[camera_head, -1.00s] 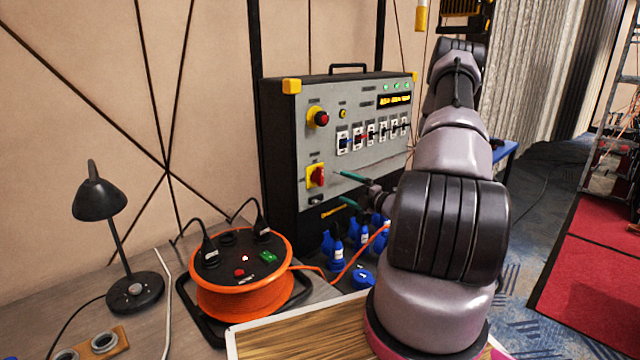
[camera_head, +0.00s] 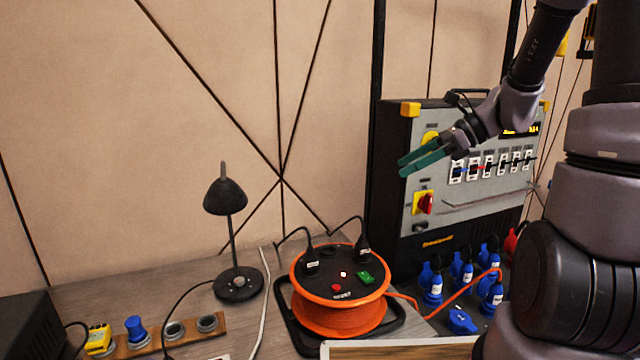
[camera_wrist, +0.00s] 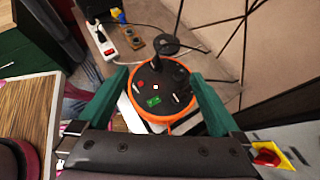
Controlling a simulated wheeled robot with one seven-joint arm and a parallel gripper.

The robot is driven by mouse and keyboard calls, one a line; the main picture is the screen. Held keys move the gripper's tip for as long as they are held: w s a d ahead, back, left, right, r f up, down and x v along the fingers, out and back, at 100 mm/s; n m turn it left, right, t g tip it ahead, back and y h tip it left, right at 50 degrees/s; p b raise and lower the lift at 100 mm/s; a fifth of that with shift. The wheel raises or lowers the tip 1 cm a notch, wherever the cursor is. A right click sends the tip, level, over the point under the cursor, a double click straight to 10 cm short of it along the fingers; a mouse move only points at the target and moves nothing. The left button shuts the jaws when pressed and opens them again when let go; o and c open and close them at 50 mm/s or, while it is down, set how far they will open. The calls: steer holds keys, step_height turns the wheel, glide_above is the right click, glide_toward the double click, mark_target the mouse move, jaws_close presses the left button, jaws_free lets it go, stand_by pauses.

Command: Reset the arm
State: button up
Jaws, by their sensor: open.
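My gripper (camera_head: 420,160) is open and empty, with two green fingers. In the head view it is raised in front of the upper left part of the grey control panel (camera_head: 470,222), pointing left. My arm comes down to it from the upper right. In the wrist view my gripper (camera_wrist: 160,98) has its fingers spread wide, with the orange cable reel (camera_wrist: 176,124) showing between and beyond them. Nothing is held. The panel's upper left switch is partly hidden behind my gripper.
The orange cable reel (camera_head: 340,318) stands on the table beside the panel. A black desk lamp (camera_head: 226,197) stands to its left. Blue plugs (camera_head: 463,272) sit below the panel. A red rotary switch (camera_head: 425,203) is below my gripper. The wall area above the reel is clear.

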steer(key=s+d+r+n+t+h, duration=0.2)
steer(key=s+r+n+h, duration=0.2)
steer(key=s+r+n, duration=0.2)
steer(key=s+d+r+n+t+h, duration=0.2)
steer(key=s+r+n+h, duration=0.3)
steer(key=n, duration=0.5)
steer(key=shift+s+d+r+n+t, duration=0.35)
steer(key=shift+s+t, duration=0.15)
steer(key=shift+s, duration=0.7)
